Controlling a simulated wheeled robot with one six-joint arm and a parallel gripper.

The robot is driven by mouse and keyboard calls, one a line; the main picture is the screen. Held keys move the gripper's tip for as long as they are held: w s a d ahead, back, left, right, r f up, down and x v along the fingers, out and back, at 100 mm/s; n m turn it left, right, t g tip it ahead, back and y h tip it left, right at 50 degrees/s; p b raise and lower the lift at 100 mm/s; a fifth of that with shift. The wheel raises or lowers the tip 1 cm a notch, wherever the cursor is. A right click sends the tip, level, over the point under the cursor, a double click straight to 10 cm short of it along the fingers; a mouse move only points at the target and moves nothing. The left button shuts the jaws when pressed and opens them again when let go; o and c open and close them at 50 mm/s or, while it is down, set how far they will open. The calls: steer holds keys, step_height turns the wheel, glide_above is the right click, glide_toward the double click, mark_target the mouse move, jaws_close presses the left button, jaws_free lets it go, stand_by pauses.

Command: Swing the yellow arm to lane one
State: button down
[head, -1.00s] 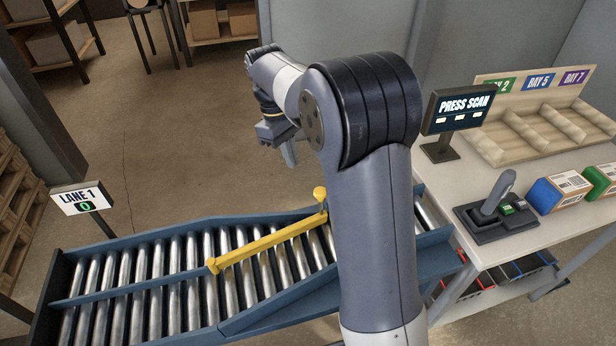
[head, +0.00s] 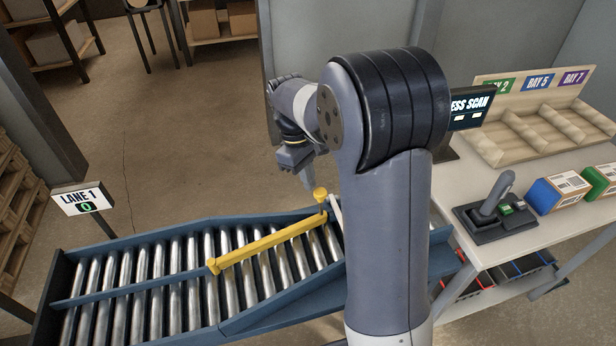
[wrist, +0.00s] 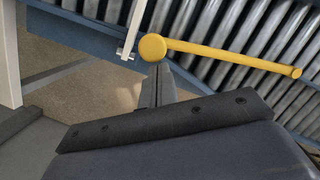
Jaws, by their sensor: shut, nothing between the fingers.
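The yellow arm (head: 265,247) lies slanted across the roller conveyor (head: 150,285) in the head view, its round knob end at the far rail and its other end near the middle divider. In the wrist view the yellow arm (wrist: 220,56) runs right from its round knob (wrist: 152,47). My gripper (head: 309,184) is just beyond the far rail, close to the knob, pointing down. In the wrist view my gripper (wrist: 157,72) is shut and empty, its tip at the knob's lower edge; I cannot tell whether they touch. The LANE 1 sign (head: 83,199) stands at the left and reads 0.
At the right, a table (head: 465,190) holds a scanner in a cradle (head: 493,210), a blue box (head: 559,193), a green box and a bay rack (head: 545,130). Open floor (head: 190,120) lies beyond the conveyor.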

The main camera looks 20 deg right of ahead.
steer(key=s+d+m+y, duration=0.1)
steer(key=s+m, duration=0.4)
steer(key=s, duration=0.6)
steer(key=shift+s, duration=0.4)
steer(key=shift+f, duration=0.1)
